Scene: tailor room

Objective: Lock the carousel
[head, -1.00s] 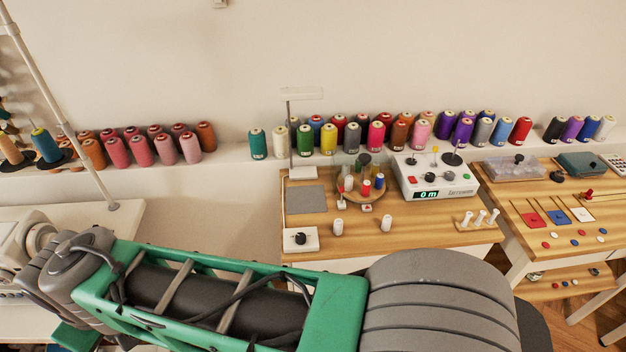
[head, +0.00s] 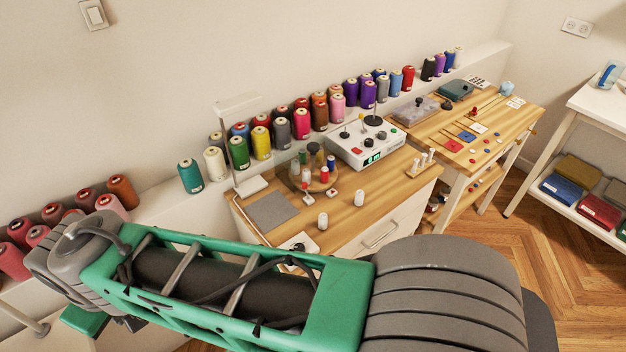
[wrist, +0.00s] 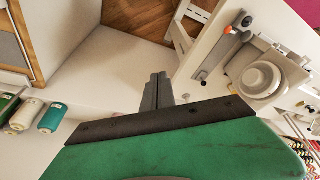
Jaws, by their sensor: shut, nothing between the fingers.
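The carousel (head: 322,187), a round wooden stand with several small coloured spools on it, sits on the wooden worktop (head: 372,192) in the head view. Small white pieces with red tops (head: 308,193) are at its front edge; no locking part can be made out clearly. My gripper (wrist: 157,78) shows in the wrist view with its fingers together and nothing held. It is above a white tabletop beside a sewing machine, away from the carousel, which is out of the wrist view. My green and grey arm crosses the bottom of the head view and hides the worktop's front left corner.
A white control box (head: 365,146) stands behind and right of the carousel. Two white spools (head: 323,221) and a grey mat (head: 270,211) are near it. Thread cones line the wall ledge. In the wrist view, a white sewing machine (wrist: 275,75) is close on the right.

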